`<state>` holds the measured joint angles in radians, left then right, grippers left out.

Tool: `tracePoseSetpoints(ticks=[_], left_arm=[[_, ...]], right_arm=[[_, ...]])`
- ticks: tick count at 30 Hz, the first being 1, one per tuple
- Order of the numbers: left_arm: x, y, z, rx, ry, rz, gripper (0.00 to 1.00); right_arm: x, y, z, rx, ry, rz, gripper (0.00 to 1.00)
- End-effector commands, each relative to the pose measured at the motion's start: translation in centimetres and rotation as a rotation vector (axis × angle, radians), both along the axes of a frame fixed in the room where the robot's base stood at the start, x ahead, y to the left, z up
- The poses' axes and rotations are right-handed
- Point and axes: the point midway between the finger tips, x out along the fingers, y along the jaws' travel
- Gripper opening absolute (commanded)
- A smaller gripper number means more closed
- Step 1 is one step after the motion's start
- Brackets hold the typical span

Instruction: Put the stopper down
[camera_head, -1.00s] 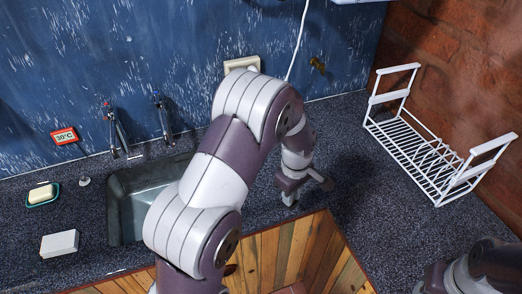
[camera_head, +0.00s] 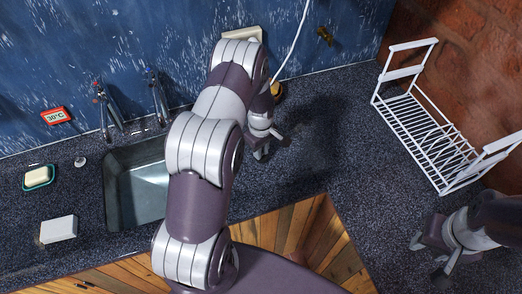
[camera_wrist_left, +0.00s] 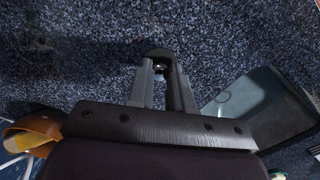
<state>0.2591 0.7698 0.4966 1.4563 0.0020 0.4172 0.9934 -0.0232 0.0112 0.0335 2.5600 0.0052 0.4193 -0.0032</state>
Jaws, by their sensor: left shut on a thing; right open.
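My left gripper (camera_head: 261,152) is over the dark speckled counter, to the right of the sink (camera_head: 137,186). In the left wrist view its two fingers (camera_wrist_left: 161,72) are shut on a small dark, round piece, which I take to be the stopper (camera_wrist_left: 159,54). The counter shows close behind it; I cannot tell whether it touches the counter. In the head view the stopper cannot be made out. My right gripper (camera_head: 432,258) is open and empty at the lower right.
A white wire rack (camera_head: 440,150) stands at the right. Soap in a teal dish (camera_head: 38,177), a white block (camera_head: 58,229) and a small pale knob (camera_head: 80,161) are left of the sink. Taps (camera_head: 106,110) stand behind it. An orange thing (camera_wrist_left: 38,127) is near the left gripper.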

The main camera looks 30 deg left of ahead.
Motion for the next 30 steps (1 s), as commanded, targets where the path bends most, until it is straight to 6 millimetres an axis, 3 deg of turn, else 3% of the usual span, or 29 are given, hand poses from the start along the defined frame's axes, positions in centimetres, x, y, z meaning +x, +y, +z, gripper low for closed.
tracePoseSetpoints(ticks=[1,5,15,16,18,26,30], left_arm=[[-0.2,-0.1,-0.6,-0.002,0.005,0.0,0.0],[-0.1,-0.1,-2.4,-0.001,0.001,0.0,0.0],[0.0,-0.1,-3.1,0.0,0.0,0.0,0.0],[0.0,-0.1,-2.9,0.0,0.0,0.0,0.3],[0.0,-0.1,-2.8,0.0,0.0,0.0,0.46],[0.0,-0.1,-2.7,0.0,0.0,0.0,0.46],[0.1,-0.1,-1.7,0.0,-0.002,0.0,0.46]], right_arm=[[0.0,0.0,0.9,0.0,-0.001,0.0,0.43],[0.0,0.0,1.3,0.0,-0.001,0.0,0.43],[0.0,0.0,0.6,0.0,0.0,0.0,0.43],[0.0,0.0,0.8,0.0,0.0,0.0,0.43],[0.0,0.0,0.8,0.0,0.0,0.0,0.43],[0.0,0.0,0.9,0.0,0.0,0.0,0.43],[0.0,0.0,0.7,0.0,-0.001,0.0,0.43]])
